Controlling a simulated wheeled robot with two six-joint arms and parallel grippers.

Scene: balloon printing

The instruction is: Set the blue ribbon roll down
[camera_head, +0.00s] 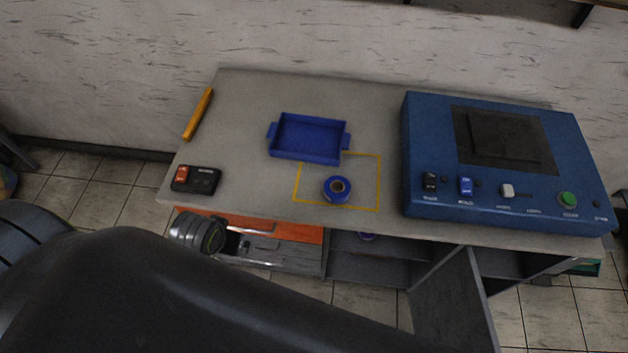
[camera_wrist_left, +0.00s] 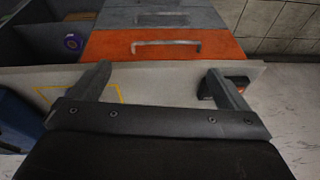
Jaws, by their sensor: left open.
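The blue ribbon roll (camera_head: 337,190) lies flat on the grey table, inside the front part of the yellow outline (camera_head: 299,182), with nothing holding it. Its centre hole shows from above. My left gripper (camera_wrist_left: 157,72) is open and empty in the left wrist view. Its two fingers stand wide apart, with the orange drawer front (camera_wrist_left: 115,44) and the table edge behind them. The roll on the table is not visible in that view. In the head view my arm crosses the lower left and the fingers cannot be made out clearly. My right gripper is not in view.
A blue tray (camera_head: 310,155) stands behind the roll, overlapping the outline's back edge. A black device with a red switch (camera_head: 196,181) and an orange bar (camera_head: 198,114) are at left. A blue machine (camera_head: 420,170) fills the right. Another roll (camera_wrist_left: 73,42) sits on the shelf below.

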